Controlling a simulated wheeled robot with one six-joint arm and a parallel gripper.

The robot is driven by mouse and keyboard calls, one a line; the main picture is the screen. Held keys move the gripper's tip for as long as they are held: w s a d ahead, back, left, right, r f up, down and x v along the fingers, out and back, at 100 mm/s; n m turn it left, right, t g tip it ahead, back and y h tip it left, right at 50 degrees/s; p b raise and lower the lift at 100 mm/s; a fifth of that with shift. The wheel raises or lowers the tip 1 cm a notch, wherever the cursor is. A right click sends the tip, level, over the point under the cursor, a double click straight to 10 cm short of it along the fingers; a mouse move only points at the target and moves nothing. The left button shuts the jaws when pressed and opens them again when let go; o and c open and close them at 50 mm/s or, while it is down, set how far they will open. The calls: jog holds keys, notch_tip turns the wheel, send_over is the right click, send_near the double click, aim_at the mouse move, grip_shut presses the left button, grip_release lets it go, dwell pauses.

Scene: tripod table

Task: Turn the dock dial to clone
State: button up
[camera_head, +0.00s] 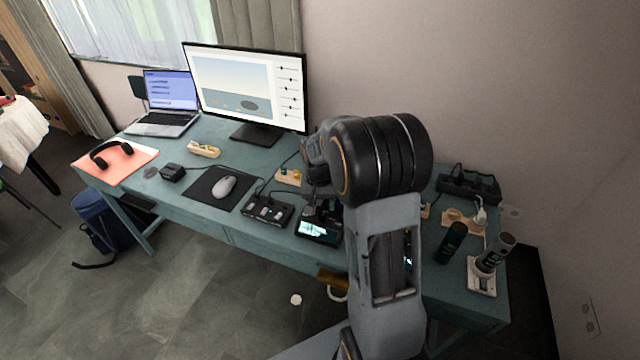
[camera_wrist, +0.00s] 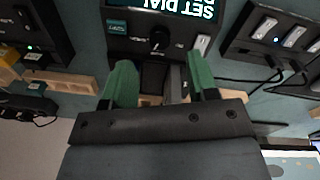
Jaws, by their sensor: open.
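The dock is a black box (camera_head: 318,228) with a lit screen, near the table's front edge in the head view. In the wrist view its screen (camera_wrist: 185,6) appears upside down at the top, with "SET DIAL" partly readable. A black dial knob (camera_wrist: 158,39) sits on the panel beside the screen. Its pointer setting is too small to tell. My gripper (camera_wrist: 160,66) is open, with its two green fingers apart and empty. The knob appears just beyond the gap between the fingertips, and I see no contact. In the head view my arm hides part of the dock area.
A black box with several switches (camera_head: 268,209) stands left of the dock; it also shows in the wrist view (camera_wrist: 275,35). Wooden blocks (camera_wrist: 60,82) and cables lie close by. A mouse (camera_head: 223,187), monitor (camera_head: 245,85) and laptop (camera_head: 165,105) are farther left. A dark cylinder (camera_head: 452,242) stands right of my arm.

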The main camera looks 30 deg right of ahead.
aim_at(319, 215)
notch_tip(319, 215, up, 9)
jog(key=shift+a, duration=0.2)
jog(key=shift+w, duration=0.1)
